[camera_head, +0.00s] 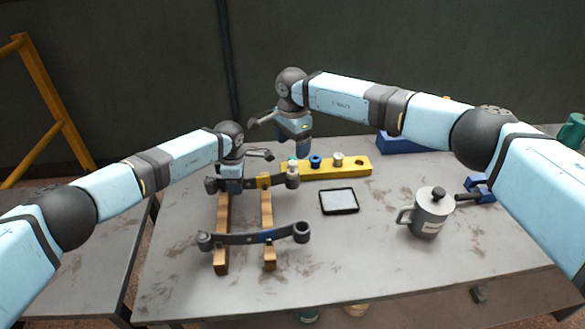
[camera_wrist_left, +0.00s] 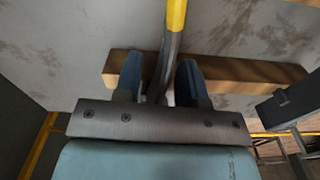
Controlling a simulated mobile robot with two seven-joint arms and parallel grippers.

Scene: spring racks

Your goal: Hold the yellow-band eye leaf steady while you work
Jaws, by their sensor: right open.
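The yellow-band eye leaf (camera_head: 279,181) is a dark curved bar with an eye at each end, lying across two wooden rails (camera_head: 221,247). My left gripper (camera_head: 234,187) is low over its left part. In the left wrist view, the leaf (camera_wrist_left: 165,70) runs between the gripper's two blue fingers (camera_wrist_left: 159,78); a gap shows beside the left finger, and I cannot tell whether they press it. My right gripper (camera_head: 296,150) is open, pointing down above the leaf's right eye. A teal-and-white bushing (camera_head: 292,165) shows just below it; whether it sits in the eye is unclear.
A blue-band leaf (camera_head: 255,239) lies nearer on the rails. A black-rimmed tray (camera_head: 339,201) and grey pot (camera_head: 431,213) stand right. The front centre table is clear.

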